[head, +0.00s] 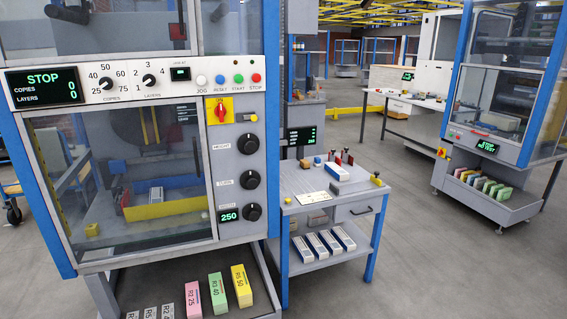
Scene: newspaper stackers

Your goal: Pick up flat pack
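I cannot tell for sure which thing is the flat pack. Several flat white boxes with blue sides (322,244) lie side by side on the lower shelf of the grey and blue side table. A similar white and blue box (337,172) lies on the table's top among small items. My gripper is not in view.
A stacker machine (140,85) with a dial panel reading STOP fills the left. Labelled pink, green and yellow blocks (217,293) stand on its lower shelf. The side table (300,208) adjoins it. Another machine (500,150) stands right. Grey floor (420,260) between is clear.

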